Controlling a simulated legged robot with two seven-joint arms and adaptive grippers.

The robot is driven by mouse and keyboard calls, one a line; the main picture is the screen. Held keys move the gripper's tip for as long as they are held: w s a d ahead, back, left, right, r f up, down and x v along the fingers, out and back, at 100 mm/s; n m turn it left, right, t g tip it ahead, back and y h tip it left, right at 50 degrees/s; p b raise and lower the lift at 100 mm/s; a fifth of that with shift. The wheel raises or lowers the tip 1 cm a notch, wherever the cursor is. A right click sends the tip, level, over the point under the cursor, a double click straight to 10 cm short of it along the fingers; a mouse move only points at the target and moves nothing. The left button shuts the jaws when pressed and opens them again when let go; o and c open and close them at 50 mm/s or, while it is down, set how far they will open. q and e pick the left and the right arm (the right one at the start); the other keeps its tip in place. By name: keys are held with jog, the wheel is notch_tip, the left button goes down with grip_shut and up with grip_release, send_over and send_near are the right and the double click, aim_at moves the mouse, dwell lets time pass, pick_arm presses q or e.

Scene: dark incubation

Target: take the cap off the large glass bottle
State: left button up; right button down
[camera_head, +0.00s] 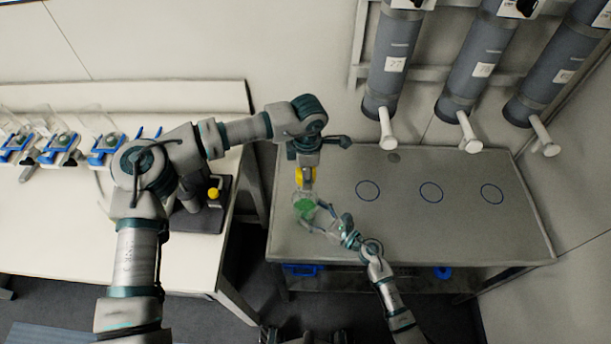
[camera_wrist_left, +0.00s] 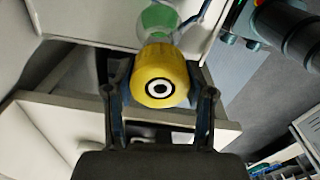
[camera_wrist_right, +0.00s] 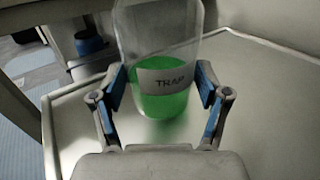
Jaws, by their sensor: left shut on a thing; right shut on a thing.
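The large glass bottle (camera_wrist_right: 162,85) stands between the fingers of my right gripper in the right wrist view. It is clear, holds green liquid and bears a label reading "TRAP". My right gripper (camera_head: 322,222) is shut on its body. The yellow cap (camera_wrist_left: 160,78), with a black and white ring mark, sits between the fingers of my left gripper (camera_wrist_left: 160,100), which is shut on it. In the head view the cap (camera_head: 304,177) is above the bottle (camera_head: 306,206). I cannot tell whether cap and bottle touch.
The grey table (camera_head: 480,235) has several blue circles and much free room to the right. Grey cylinders (camera_head: 390,70) with white spouts hang above its back. A white bench (camera_head: 60,230) with blue-framed devices and a dark stand (camera_head: 205,215) is at left.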

jog(key=shift+c, duration=0.5)
grip_release()
jog(key=shift+f, duration=0.2)
jog(key=shift+o, duration=0.5)
jog(key=shift+r, duration=0.1)
